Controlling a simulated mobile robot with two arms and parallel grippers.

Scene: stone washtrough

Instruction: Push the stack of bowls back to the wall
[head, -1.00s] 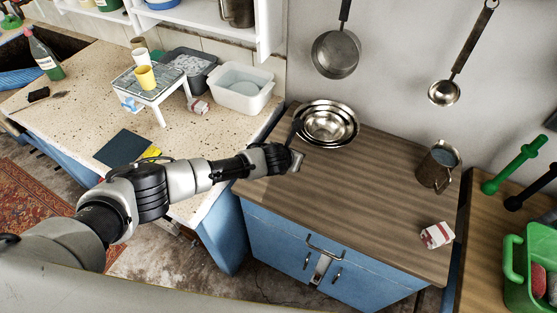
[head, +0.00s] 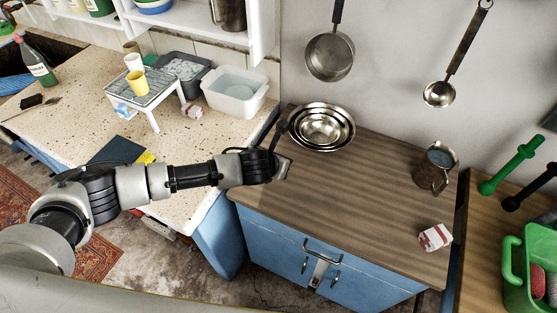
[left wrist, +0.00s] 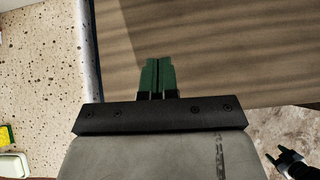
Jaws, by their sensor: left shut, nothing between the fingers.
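The stack of bowls (head: 321,127) is several shiny metal bowls nested in one another. It stands upright on the brown wooden counter (head: 350,190), near its back left corner by the grey wall (head: 400,60). My left gripper (head: 282,166) is over the counter's left front part, in front of the bowls and a little to their left, apart from them. In the left wrist view its green fingers (left wrist: 157,78) are together with nothing between them, above bare wood. The bowls are not in that view. The dark gripper at that view's lower right (left wrist: 289,160) appears to be my right one; its fingers look apart.
A metal jug (head: 436,167) and a red-and-white crumpled carton (head: 435,237) stand on the counter's right side. A pan (head: 331,55) and a ladle (head: 439,94) hang above. A white tub (head: 236,92) is on the speckled worktop at left. The counter's middle is clear.

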